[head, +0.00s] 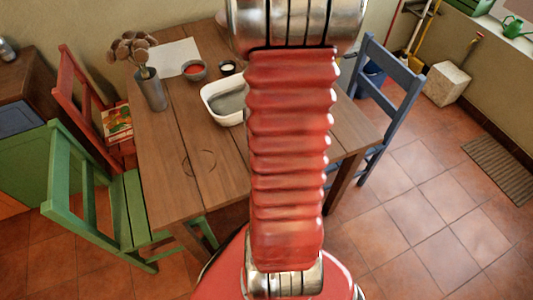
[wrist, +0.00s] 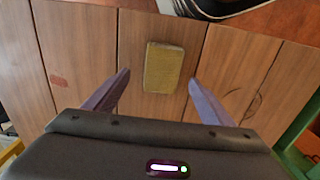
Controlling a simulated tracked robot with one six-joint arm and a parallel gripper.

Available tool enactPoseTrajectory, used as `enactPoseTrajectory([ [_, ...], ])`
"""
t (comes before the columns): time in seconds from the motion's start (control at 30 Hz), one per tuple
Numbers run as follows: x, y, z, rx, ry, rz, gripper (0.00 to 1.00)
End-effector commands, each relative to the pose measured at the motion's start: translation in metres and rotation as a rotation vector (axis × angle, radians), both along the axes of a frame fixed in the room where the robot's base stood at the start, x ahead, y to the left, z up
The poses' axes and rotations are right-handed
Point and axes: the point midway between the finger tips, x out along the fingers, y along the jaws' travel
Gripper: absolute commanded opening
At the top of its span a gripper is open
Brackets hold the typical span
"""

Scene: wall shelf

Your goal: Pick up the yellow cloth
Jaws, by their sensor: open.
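The yellow cloth (wrist: 164,68) shows in the wrist view as a flat, dull yellow rectangle lying on the brown wooden table (wrist: 85,50). My gripper (wrist: 158,79) is open, with its two purple-grey fingers apart and nothing between them that I can see held. The cloth lies beyond the fingertips, centred between them in the picture. How high the fingers are above the table, I cannot tell. In the head view my red arm covers the middle of the table (head: 170,190), and neither the cloth nor my gripper shows there.
A white basin (head: 208,95) stands on the table, with a red-filled bowl (head: 194,70), a small dark cup (head: 228,68) and a grey vase (head: 151,90) around it. Green (head: 128,205), red (head: 68,95) and blue (head: 400,85) chairs surround the table. The tabletop around the cloth is clear.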

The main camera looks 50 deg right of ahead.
Motion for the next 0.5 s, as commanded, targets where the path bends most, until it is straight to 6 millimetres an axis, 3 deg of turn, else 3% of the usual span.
enactPoseTrajectory([
  [0.3,0.003,0.002,-0.036,0.002,0.001,-0.001,0.77],
  [0.5,0.003,0.001,-0.047,0.000,0.000,-0.001,0.77],
])
